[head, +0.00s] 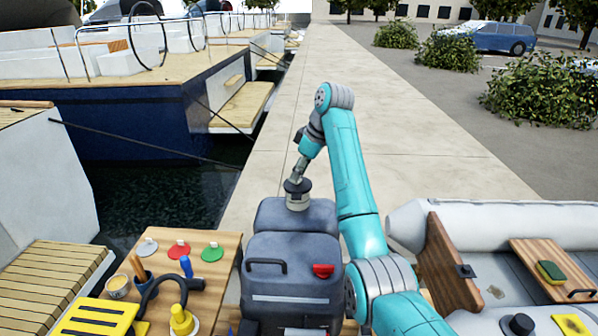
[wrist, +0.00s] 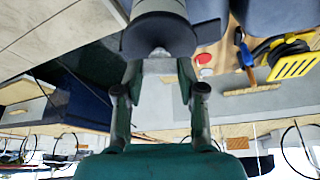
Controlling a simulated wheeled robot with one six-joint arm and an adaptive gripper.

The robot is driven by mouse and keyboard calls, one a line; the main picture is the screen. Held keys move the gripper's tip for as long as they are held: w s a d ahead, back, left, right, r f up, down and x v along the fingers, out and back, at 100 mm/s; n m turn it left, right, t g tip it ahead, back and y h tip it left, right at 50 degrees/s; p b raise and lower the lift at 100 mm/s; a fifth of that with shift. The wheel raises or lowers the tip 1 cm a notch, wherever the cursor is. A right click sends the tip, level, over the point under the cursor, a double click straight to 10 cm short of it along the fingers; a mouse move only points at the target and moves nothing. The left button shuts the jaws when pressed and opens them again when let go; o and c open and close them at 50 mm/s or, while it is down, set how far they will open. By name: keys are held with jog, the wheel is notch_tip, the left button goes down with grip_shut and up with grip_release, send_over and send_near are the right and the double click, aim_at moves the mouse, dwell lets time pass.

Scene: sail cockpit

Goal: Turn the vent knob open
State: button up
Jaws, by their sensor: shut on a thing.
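A round dark knob (head: 297,186) on a light grey collar stands on top of the rear part of a grey-blue engine-like body (head: 290,215); I take it for the vent knob. My gripper (head: 299,174) reaches down onto it from above and is shut on it. In the wrist view the fingers of my gripper (wrist: 159,72) lie on either side of a small pale part of the knob, whose wide dark disc (wrist: 160,38) fills the top middle. Any open or closed mark on the knob is not visible.
A red cap (head: 323,271) and a black handle (head: 266,265) are on the front of the grey-blue body. A wooden table (head: 217,262) with coloured discs and tools stands left. A grey dinghy (head: 500,220) lies right. The dock (head: 310,60) behind is clear.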

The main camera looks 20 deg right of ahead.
jog(key=shift+n, duration=0.5)
jog(key=o, duration=1.2)
jog(key=shift+w, duration=0.1)
jog(key=shift+c, duration=0.2)
